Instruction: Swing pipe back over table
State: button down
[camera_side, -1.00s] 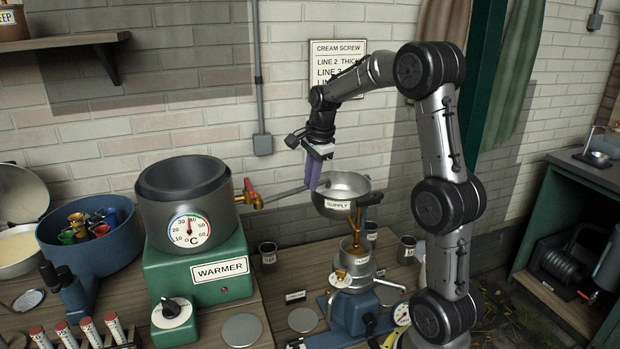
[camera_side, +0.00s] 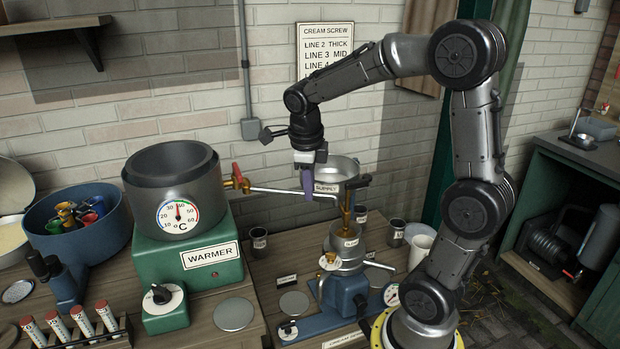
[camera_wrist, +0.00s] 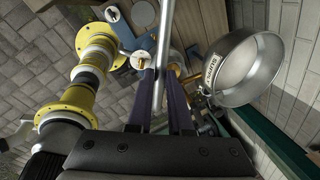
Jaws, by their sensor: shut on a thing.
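The thin silver pipe (camera_side: 275,190) runs from the brass tap (camera_side: 240,181) on the warmer (camera_side: 186,255) rightward and ends in a downward bend near the supply bowl (camera_side: 339,171). My gripper (camera_side: 307,194) points down with its purple fingers shut on the pipe partway along it. In the wrist view the pipe (camera_wrist: 164,60) passes between the two fingers (camera_wrist: 161,100). The supply bowl (camera_wrist: 240,75) lies to the right of the pipe there, apart from it. In the side view the pipe crosses in front of the bowl. The table (camera_side: 255,290) is below.
The blue separator stand (camera_side: 345,292) with its brass spout stands under the pipe's end. Small dark cups (camera_side: 258,240) stand nearby. A blue tub (camera_side: 75,235) of coloured pieces and a test-tube rack (camera_side: 90,340) are at the left. A white cup (camera_side: 421,248) stands by my base.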

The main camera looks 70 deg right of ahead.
jog(key=shift+a+r+m+g, duration=0.1)
jog(key=shift+a+m+g, duration=0.2)
jog(key=shift+a+m, duration=1.2)
jog(key=shift+a, duration=0.2)
jog(key=c, duration=0.8)
grip_release()
jog(key=shift+s, duration=0.1)
jog(key=shift+c, duration=0.2)
jog(key=v, duration=1.3)
jog(key=shift+r, duration=0.4)
jog(key=shift+a, duration=0.1)
